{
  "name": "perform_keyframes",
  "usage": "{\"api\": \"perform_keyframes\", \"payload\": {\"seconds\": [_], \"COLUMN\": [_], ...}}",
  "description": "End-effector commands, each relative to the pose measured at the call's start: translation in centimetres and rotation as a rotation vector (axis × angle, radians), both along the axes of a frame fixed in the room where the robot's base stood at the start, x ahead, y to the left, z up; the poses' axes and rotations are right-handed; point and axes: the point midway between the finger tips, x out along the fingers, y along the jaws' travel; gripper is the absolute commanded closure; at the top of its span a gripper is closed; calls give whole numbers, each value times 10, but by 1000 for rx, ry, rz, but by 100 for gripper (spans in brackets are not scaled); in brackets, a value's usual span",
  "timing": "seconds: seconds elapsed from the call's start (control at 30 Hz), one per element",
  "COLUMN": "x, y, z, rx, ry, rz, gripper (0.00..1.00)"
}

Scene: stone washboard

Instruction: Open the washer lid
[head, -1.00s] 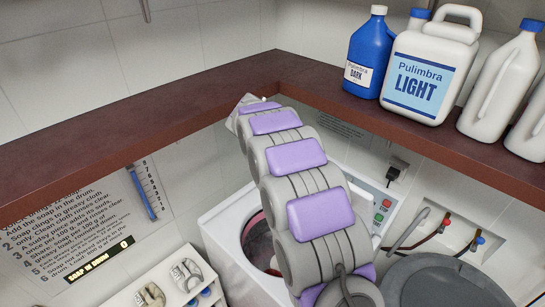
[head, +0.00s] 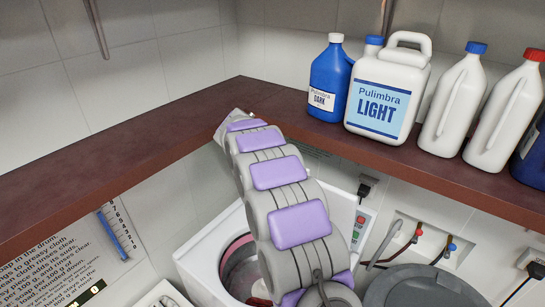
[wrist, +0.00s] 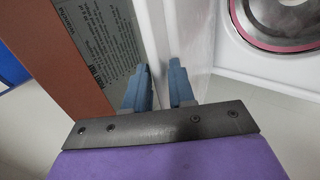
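The white washer (head: 199,262) stands in the corner below the shelf, partly hidden by my arm. Its round opening with a pink ring (head: 238,243) is uncovered. The ring also shows in the wrist view (wrist: 249,38), at the upper right. There, a white upright panel (wrist: 178,30), apparently the raised lid, stands left of the opening. My gripper (wrist: 160,88) has two blue-grey fingers spread apart at the panel's lower end. I cannot tell whether they touch it. In the head view my arm hides the gripper and most of the lid.
A brown shelf (head: 130,150) runs along both walls above the washer. It carries a blue bottle (head: 329,80), a white LIGHT jug (head: 385,95) and other bottles. Hose taps (head: 418,232) and a grey round lid (head: 425,287) are at the right.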

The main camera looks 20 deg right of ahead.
Motion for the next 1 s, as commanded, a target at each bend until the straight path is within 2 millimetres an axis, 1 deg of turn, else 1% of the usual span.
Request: {"api": "perform_keyframes", "payload": {"seconds": [0.03, 0.13, 0.4, 0.53, 0.67, 1.0], "x": [0, -1, -3, -6, -15, -43], "y": [0, 1, 3, 9, 21, 66], "z": [0, 1, 4, 11, 29, 84], "rx": [0, 0, 0, -1, -1, 1], "ry": [0, -2, -5, -6, -7, -8], "rz": [0, 0, 1, 1, 1, 1], "gripper": [71, 62, 62, 62, 62, 62]}}
